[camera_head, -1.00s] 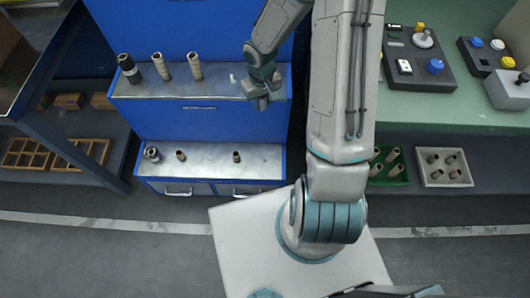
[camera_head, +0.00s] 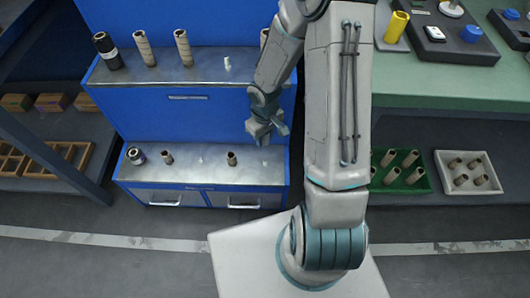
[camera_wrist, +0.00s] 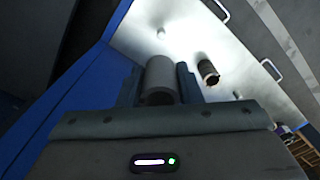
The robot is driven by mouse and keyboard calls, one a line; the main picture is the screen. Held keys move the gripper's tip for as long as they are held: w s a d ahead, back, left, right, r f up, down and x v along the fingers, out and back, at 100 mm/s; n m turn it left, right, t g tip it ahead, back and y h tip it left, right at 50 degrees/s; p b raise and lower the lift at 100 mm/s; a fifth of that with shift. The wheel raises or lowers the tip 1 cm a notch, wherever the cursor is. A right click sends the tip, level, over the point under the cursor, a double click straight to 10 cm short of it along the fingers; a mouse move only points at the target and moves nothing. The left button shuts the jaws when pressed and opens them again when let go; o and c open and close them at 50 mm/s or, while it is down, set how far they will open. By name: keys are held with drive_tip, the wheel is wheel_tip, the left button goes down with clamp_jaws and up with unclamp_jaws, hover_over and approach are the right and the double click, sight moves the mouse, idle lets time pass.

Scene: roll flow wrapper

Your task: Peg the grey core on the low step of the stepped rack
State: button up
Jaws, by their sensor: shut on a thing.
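My gripper (camera_head: 266,138) hangs in front of the blue stepped rack, over the right end of its low step (camera_head: 215,176). In the wrist view my gripper (camera_wrist: 160,88) is shut on the grey core (camera_wrist: 158,80), a plain tube between the two fingers. In the head view I cannot make the core out. A bare white peg (camera_head: 264,163) stands below the gripper; another bare peg (camera_head: 200,159) is further left. The wrist view shows one peg (camera_wrist: 161,33) just beyond the held core, apart from it, and another (camera_wrist: 237,95) past a brown core (camera_wrist: 208,72).
The low step also carries a dark-banded core (camera_head: 136,156) and brown cores (camera_head: 166,158). The high step (camera_head: 205,70) holds several cores and a bare peg (camera_head: 227,63). A green tray (camera_head: 405,181) and a white tray (camera_head: 440,180) of cores stand at right.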

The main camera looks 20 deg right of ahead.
drive_tip(key=b, duration=0.3)
hover_over(265, 160)
drive_tip(key=shift+n, duration=0.3)
wheel_tip(265, 160, down, 4)
drive_tip(key=shift+f, duration=0.15)
drive_tip(key=shift+f+b, duration=2.05)
drive_tip(key=shift+f, duration=0.35)
drive_tip(key=shift+s, duration=0.1)
drive_tip(key=shift+f+b, duration=0.3)
drive_tip(key=shift+f, duration=0.1)
drive_tip(key=shift+f, duration=0.2)
drive_tip(key=shift+f+b, duration=0.4)
drive_tip(key=shift+b, duration=0.15)
drive_tip(key=shift+f, duration=0.2)
drive_tip(key=shift+f+b, duration=0.75)
drive_tip(key=shift+b, duration=0.05)
drive_tip(key=shift+f, duration=0.2)
